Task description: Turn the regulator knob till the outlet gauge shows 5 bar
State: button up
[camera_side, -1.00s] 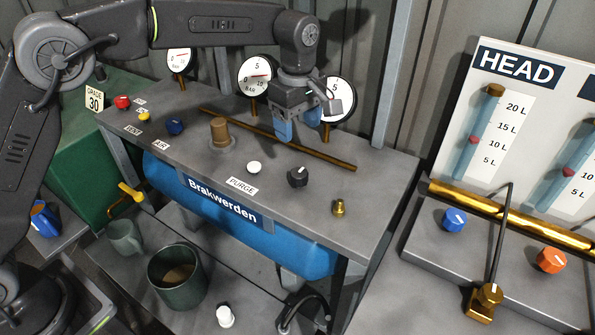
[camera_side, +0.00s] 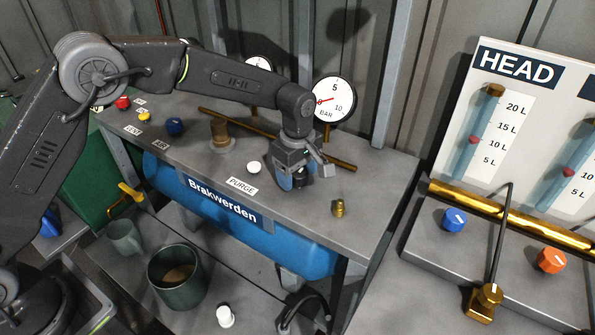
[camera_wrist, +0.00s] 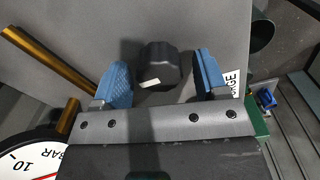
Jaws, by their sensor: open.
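The black regulator knob (camera_wrist: 160,62) with a white pointer mark stands on the grey bench top. In the wrist view it sits between the two blue fingers of my gripper (camera_wrist: 161,70), with a gap on each side. In the side view my gripper (camera_side: 299,181) is down over the knob and hides most of it. My gripper is open. The right-hand gauge (camera_side: 338,108), marked BAR, has its red needle near 0. Part of this gauge also shows at the lower left of the wrist view (camera_wrist: 30,150). Which gauge is the outlet one is not labelled legibly.
A white button (camera_side: 254,168) is left of my gripper and a brass fitting (camera_side: 338,208) is right. A brass pipe (camera_side: 235,124) runs behind. A second gauge (camera_side: 259,64) is partly hidden by my arm. The blue tank (camera_side: 200,200) hangs below the bench.

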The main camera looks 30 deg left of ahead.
jog(key=c, duration=0.9)
jog(key=shift+c, duration=0.2)
